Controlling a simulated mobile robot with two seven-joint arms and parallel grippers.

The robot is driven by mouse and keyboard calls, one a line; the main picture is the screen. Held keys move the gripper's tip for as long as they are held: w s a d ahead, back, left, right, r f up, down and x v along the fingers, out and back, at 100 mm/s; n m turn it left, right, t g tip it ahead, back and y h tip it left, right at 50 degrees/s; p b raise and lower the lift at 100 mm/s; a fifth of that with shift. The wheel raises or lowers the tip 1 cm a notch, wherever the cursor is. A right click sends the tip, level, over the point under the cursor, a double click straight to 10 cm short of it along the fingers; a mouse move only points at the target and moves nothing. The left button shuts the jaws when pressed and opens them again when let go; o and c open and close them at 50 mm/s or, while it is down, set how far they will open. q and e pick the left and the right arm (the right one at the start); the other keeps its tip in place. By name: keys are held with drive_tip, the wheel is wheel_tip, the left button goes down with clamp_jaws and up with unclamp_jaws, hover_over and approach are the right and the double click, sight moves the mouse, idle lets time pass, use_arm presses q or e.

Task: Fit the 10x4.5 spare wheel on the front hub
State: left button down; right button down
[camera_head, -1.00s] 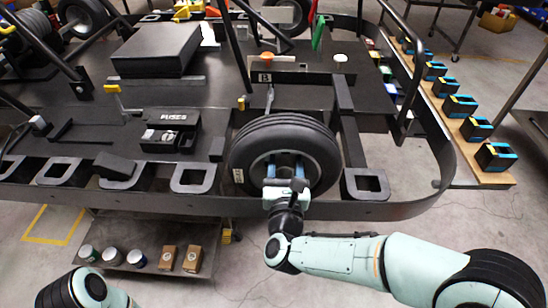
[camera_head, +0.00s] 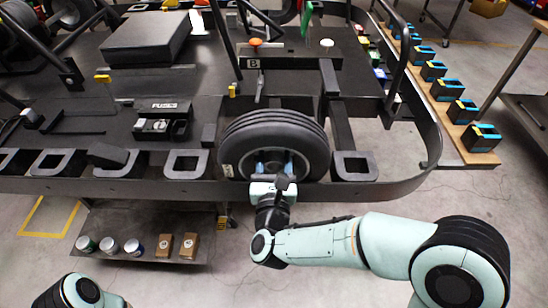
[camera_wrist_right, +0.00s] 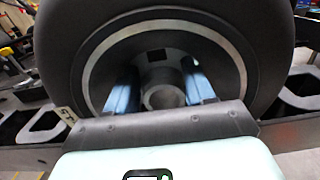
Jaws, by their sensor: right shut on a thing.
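The spare wheel (camera_head: 275,127), a black tyre on a dark rim with a pale ring, stands upright at the near side of the kart frame (camera_head: 120,189). A small pale tag is on its sidewall. My right gripper (camera_head: 272,168) is shut on the wheel. In the right wrist view its two blue fingers (camera_wrist_right: 163,92) reach into the wheel (camera_wrist_right: 60,60), one on each side of a round grey centre. The front hub cannot be made out behind the wheel; whether they touch cannot be told. Only part of my left arm shows at the lower left; its gripper is out of view.
A black bar with a plate marked B (camera_head: 253,63) lies behind the wheel. A FUSES box (camera_head: 163,120) sits to its left. Cans and small boxes stand on a low shelf (camera_head: 140,246) below. A wooden board (camera_head: 487,158) with blue-black blocks lies at the right.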

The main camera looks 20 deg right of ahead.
sight(273, 151)
drive_tip(key=shift+a, duration=0.25)
drive_tip(key=shift+w+d+r+p, duration=0.15)
drive_tip(key=shift+w+r+p, duration=0.1)
drive_tip(key=shift+w+p, duration=0.2)
drive_tip(key=shift+x, duration=0.8)
use_arm(q)
drive_tip(key=shift+s+d+r+g+p, duration=0.2)
drive_tip(key=shift+s+r+p, duration=0.3)
drive_tip(key=shift+s+r, duration=0.2)
drive_tip(key=shift+s+d+r+g+p, duration=0.2)
drive_tip(key=shift+s+r+p, duration=0.3)
drive_tip(key=shift+r, duration=0.25)
use_arm(e)
drive_tip(key=shift+x, duration=1.5)
drive_tip(key=shift+d, duration=0.1)
drive_tip(key=shift+r, duration=0.1)
use_arm(q)
drive_tip(key=shift+s+f+b, duration=0.15)
drive_tip(key=shift+f+b, duration=0.5)
drive_tip(key=shift+b, duration=0.05)
